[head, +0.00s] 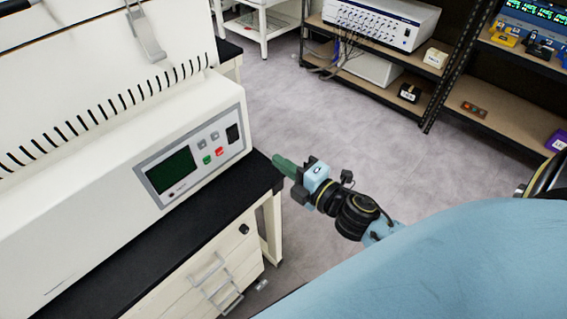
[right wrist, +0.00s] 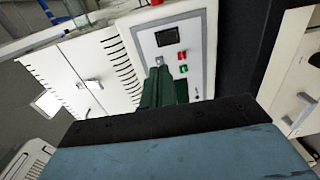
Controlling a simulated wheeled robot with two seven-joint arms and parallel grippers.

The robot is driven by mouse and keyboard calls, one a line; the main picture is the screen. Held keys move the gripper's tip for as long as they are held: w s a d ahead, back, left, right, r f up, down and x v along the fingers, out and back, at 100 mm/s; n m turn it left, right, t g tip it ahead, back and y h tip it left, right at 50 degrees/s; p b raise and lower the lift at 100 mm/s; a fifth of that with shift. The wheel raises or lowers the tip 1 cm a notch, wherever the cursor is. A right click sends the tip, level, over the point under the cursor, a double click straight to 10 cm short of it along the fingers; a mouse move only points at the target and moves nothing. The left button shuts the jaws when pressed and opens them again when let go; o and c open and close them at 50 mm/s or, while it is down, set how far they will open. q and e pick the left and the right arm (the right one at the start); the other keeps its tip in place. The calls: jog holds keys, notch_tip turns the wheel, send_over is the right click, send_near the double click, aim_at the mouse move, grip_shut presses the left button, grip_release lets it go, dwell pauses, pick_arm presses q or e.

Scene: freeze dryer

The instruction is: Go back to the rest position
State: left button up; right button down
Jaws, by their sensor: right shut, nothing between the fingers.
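My right gripper (head: 286,166) is in the middle of the head view, just right of the freeze dryer's control panel (head: 192,155). Its green fingers are closed together with nothing between them. They point toward the panel and look apart from it. In the right wrist view the shut fingers (right wrist: 158,88) appear in front of the panel, covering part of its lower left. The freeze dryer (head: 60,215) is a white machine with a dark screen and green and red buttons. My left gripper is not in view.
The freeze dryer stands on a black-topped bench (head: 150,262) with white drawers (head: 215,280). A shelf rack (head: 430,112) with instruments stands at the back right. Open grey floor (head: 310,115) lies between bench and rack.

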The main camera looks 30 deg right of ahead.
jog(key=s+d+f+m+g+h, duration=0.1)
jog(key=s+f+m+g, duration=0.15)
jog(key=f, duration=0.75)
jog(key=s+d+f+m+g+h, duration=0.2)
jog(key=s+f+m, duration=0.2)
jog(key=f, duration=0.6)
jog(key=s+d+f+m+g+h, duration=0.1)
jog(key=s+f+m+g, duration=0.25)
jog(key=f, duration=0.65)
jog(key=s+a+f+m+g, duration=0.1)
jog(key=s+f+m+g, duration=0.1)
jog(key=s+f, duration=0.3)
jog(key=s+a+f+m+g, duration=0.1)
jog(key=s+f+m+g, duration=0.2)
jog(key=s, duration=0.9)
jog(key=s+a+f+m+g, duration=0.1)
jog(key=s+f+m+g, duration=0.2)
jog(key=s+f, duration=0.6)
jog(key=shift+s, duration=0.25)
